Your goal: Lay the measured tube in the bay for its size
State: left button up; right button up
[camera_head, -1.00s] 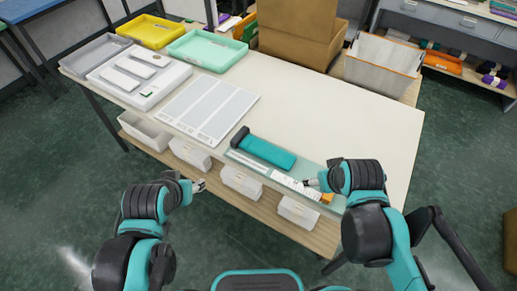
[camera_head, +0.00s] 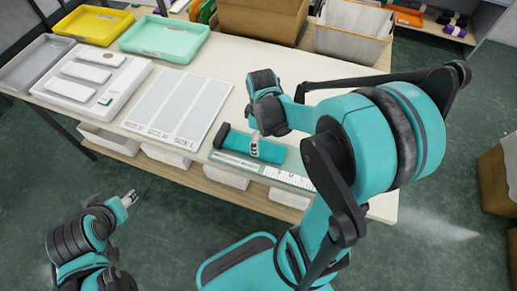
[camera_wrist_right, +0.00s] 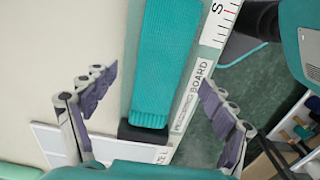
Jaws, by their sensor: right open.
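My right gripper (camera_head: 254,148) is open over the tube, with one finger on each side in the wrist view (camera_wrist_right: 155,98); contact cannot be told. The bay board (camera_head: 178,106), with three grey lanes, lies left of the tube. My left gripper (camera_head: 130,198) is off the table's front edge; its jaw is too small to judge.
A white stand (camera_head: 126,87) with pale flat pieces is left of the bay board. Yellow (camera_head: 95,24), green (camera_head: 165,38) and grey (camera_head: 38,62) trays stand behind. A brown box (camera_head: 262,20) and pale basket (camera_head: 352,32) are beyond the table. White bins sit below.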

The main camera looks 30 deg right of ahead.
aim_at(261, 148)
notch_tip(261, 148, down, 4)
jog(key=shift+f+b, duration=0.2)
jog(key=shift+b, duration=0.8)
jog(key=shift+s+r, duration=0.1)
jog(key=c, duration=1)
notch_tip(261, 148, up, 10)
jog(key=p, duration=0.4)
